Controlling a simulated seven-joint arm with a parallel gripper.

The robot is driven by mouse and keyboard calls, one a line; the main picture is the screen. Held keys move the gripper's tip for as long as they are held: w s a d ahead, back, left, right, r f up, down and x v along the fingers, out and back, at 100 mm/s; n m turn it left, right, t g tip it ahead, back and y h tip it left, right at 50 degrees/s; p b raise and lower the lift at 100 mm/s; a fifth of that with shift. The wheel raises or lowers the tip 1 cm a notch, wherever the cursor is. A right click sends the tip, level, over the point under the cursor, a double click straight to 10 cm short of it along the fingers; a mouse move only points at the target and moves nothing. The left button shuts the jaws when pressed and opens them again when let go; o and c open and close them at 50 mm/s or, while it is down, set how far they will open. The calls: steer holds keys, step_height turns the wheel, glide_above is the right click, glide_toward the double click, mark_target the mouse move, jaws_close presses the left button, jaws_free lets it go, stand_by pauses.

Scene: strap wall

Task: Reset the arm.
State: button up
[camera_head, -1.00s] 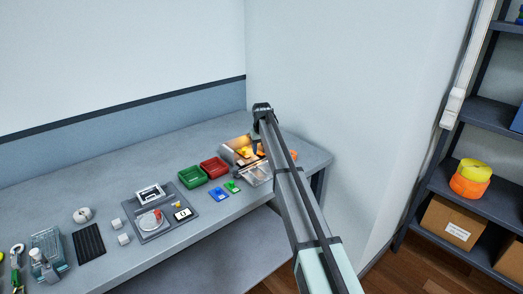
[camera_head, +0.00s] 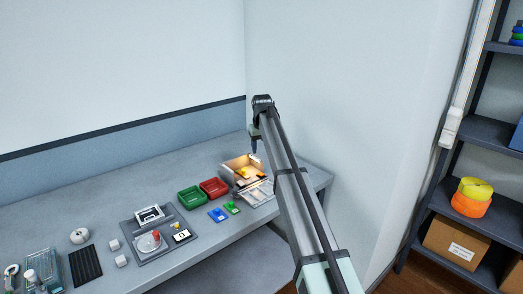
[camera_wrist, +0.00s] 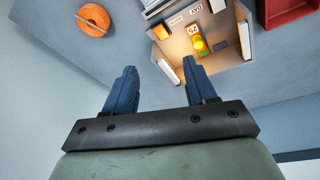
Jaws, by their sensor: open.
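My arm reaches from the lower right of the head view over the right end of the grey bench (camera_head: 100,205). My gripper (camera_head: 254,146) hangs near the top of an open, lit box (camera_head: 238,163), with the arm partly in front. In the wrist view my gripper (camera_wrist: 160,72) shows two blue fingers spread apart with nothing between them. The lit box (camera_wrist: 172,48) lies beyond the fingertips, with yellow, green and orange items and labels inside. An orange round thing (camera_wrist: 93,20) lies at the upper left.
A red tray (camera_head: 214,187) and a green tray (camera_head: 192,196) stand left of the box. Blue and green cards (camera_head: 218,215) lie in front. A grey board (camera_head: 157,234) holds small items. A wall rises behind the bench. A shelf rack (camera_head: 480,135) stands at the right.

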steer(key=s+d+f+m+g+y, duration=0.1)
steer(key=s+d+f+m+g, duration=0.1)
steer(key=s+d+f+m, duration=0.6)
steer(key=s+d+f+m+g+y, duration=0.2)
steer(key=s+d+f, duration=0.4)
steer(key=s, duration=0.6)
steer(key=s+d+f+g+h, duration=0.1)
steer(key=s+d+f, duration=0.1)
steer(key=s+f, duration=0.6)
steer(key=s+d+f+n+g, duration=0.15)
steer(key=s+f, duration=0.25)
steer(key=f, duration=0.7)
steer(key=s+d+f+h, duration=0.1)
steer(key=s+d+f, duration=0.2)
steer(key=s+f, duration=0.5)
steer(key=s+d+f+n+g, duration=0.1)
steer(key=s+d+f, duration=0.1)
steer(key=s+f, duration=0.4)
steer(key=s+d+f+n+g+h, duration=0.1)
steer(key=s+f, duration=0.5)
steer(key=s, duration=1)
steer(key=s+d+f+n+g, duration=0.1)
steer(key=s+d+f+n, duration=0.1)
steer(key=s+f, duration=0.5)
steer(key=s+d, duration=0.1)
steer(key=s, duration=0.4)
steer(key=shift+s+r, duration=0.1)
steer(key=shift+c, duration=0.4)
